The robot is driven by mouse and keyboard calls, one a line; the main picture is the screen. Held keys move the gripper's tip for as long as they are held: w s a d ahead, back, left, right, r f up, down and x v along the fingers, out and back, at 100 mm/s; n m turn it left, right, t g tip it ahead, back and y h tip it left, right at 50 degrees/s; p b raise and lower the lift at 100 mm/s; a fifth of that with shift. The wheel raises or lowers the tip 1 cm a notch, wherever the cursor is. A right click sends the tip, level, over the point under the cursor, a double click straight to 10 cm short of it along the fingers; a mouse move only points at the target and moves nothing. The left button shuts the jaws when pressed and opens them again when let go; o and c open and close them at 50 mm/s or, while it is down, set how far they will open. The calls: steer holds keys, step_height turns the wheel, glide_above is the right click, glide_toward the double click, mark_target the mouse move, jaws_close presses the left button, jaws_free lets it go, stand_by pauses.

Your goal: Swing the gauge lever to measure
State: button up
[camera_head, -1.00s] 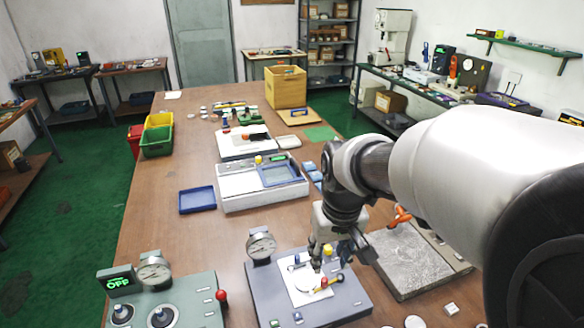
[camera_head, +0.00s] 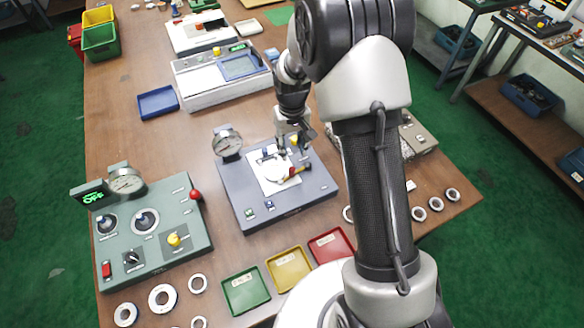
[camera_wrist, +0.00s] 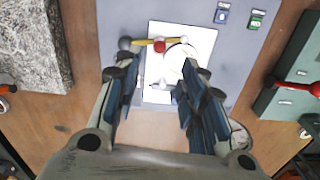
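A grey-blue gauge base (camera_head: 236,195) carries a round dial gauge (camera_head: 227,142) at its back left and a white plate (camera_head: 268,184). A lever with a yellow bar and red knob (camera_head: 297,171) lies over the plate. It shows in the wrist view (camera_wrist: 159,46), with a grey ball at its left end and a pale round piece (camera_wrist: 180,53) beside it. My gripper (camera_head: 293,150) hangs low over the plate. In the wrist view my gripper (camera_wrist: 160,72) is open, its fingers apart and empty, with the lever just past the tips. I cannot tell whether they touch.
A teal console (camera_head: 155,228) with an OFF display, dial and red ball handle (camera_head: 195,195) stands left. Green (camera_head: 245,290), yellow (camera_head: 288,270) and red (camera_head: 331,245) trays lie in front. Several metal rings lie along the front. A textured stone plate (camera_wrist: 25,50) flanks the base.

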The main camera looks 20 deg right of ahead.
mark_target(292, 169)
step_height(292, 169, down, 12)
steer(key=shift+r+b, duration=0.25)
steer(key=shift+b, duration=0.6)
steer(key=shift+c, duration=0.2)
jaws_close()
